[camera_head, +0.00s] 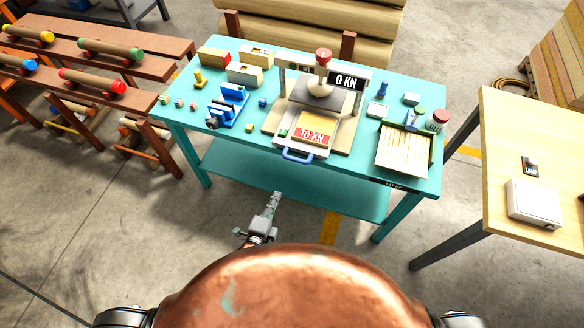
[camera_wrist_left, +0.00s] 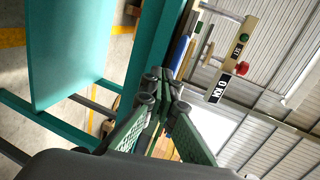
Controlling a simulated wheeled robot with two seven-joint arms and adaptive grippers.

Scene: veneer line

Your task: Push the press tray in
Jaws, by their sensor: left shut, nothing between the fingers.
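The press (camera_head: 348,97) stands at the middle of the teal table, with a red-topped knob and a "0 KN" sign, which also shows in the left wrist view (camera_wrist_left: 219,88). Its press tray (camera_head: 322,146) sticks out at the front, with a yellowish sheet and a red "10 KN" label on it. The tray's blue handle (camera_head: 297,157) is at the table's front edge; a blue bar, likely this handle, shows in the left wrist view (camera_wrist_left: 179,52). My left gripper (camera_head: 276,196) is shut and empty, in front of the table and apart from the handle. My right gripper is out of view.
The teal table (camera_head: 245,147) has a lower shelf (camera_head: 290,187). A blue clamp-like fixture (camera_head: 229,106) stands left of the press, and a tray of pale strips (camera_head: 405,170) lies right. A wooden table (camera_head: 510,140) stands at right. The floor before the table is clear.

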